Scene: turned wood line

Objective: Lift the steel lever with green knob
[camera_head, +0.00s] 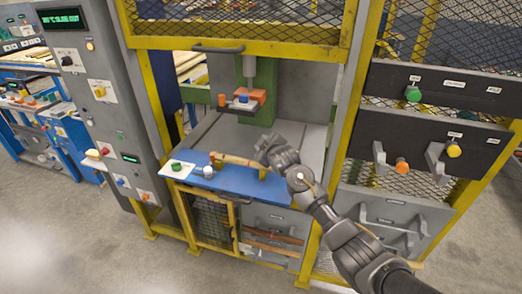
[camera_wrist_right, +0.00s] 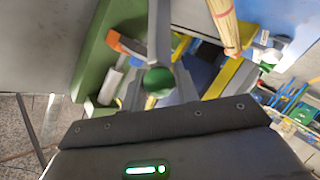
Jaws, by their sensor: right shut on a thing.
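In the right wrist view, the green knob (camera_wrist_right: 158,81) sits between the two fingers of my right gripper (camera_wrist_right: 159,90), which is shut on it. The steel lever (camera_wrist_right: 159,30) runs from the knob toward the top of that view. In the head view my right gripper (camera_head: 268,146) is over the right side of the blue table, in front of the press; it hides the knob and lever there. My left gripper is in neither view.
A turned wooden piece (camera_head: 236,160) lies close left of my right gripper, above the blue table (camera_head: 222,182). An orange block (camera_head: 258,97) is under the press head. A yellow frame post (camera_head: 335,110) and a dark panel (camera_head: 430,138) with coloured knobs stand to the right.

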